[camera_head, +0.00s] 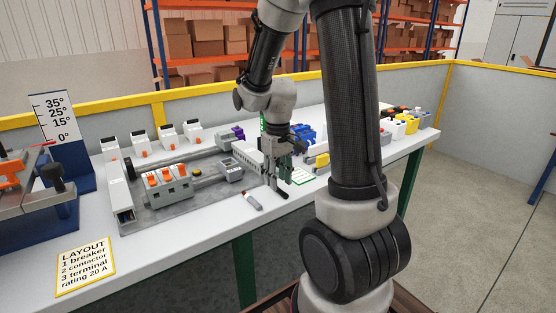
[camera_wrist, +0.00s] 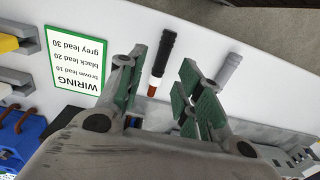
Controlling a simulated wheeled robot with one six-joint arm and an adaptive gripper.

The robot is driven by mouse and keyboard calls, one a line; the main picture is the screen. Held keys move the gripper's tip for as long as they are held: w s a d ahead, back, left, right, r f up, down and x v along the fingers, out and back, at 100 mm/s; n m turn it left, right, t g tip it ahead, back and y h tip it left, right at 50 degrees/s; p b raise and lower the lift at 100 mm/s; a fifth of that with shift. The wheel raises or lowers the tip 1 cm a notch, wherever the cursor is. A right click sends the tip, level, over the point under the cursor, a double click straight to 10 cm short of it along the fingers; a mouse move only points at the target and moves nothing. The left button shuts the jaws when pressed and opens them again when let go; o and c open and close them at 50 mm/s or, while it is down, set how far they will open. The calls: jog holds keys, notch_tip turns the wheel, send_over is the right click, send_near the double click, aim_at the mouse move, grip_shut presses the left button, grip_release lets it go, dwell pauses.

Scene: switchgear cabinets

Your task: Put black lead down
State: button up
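The black lead (camera_wrist: 164,55), with a reddish-brown end, lies on the white bench top in the wrist view. It also shows in the head view (camera_head: 281,194), just below my gripper. My gripper (camera_head: 279,182) points down at the bench's front part. In the wrist view its two green-padded fingers (camera_wrist: 163,66) are apart, one to each side of the black lead. A gap shows between the lead and each finger, so nothing is held. I cannot tell the exact height of the fingertips above the bench.
A grey lead (camera_head: 252,201) lies left of the black one. A wiring card (camera_head: 303,177) lies to the right. The grey mounting plate (camera_head: 205,205) with several devices is at left, near the layout card (camera_head: 85,266). Blue and yellow parts (camera_head: 405,124) stand at far right.

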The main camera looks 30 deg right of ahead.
notch_tip(320, 180, up, 9)
jog(key=s+a+r+t, duration=0.2)
jog(key=s+r, duration=0.1)
jog(key=s, duration=0.5)
jog(key=s+a+r+t, duration=0.1)
jog(key=s+r, duration=0.3)
jog(key=s, duration=0.4)
jog(key=shift+a+r+t, duration=0.2)
jog(key=shift+a+t, duration=0.2)
jog(key=shift+t, duration=0.3)
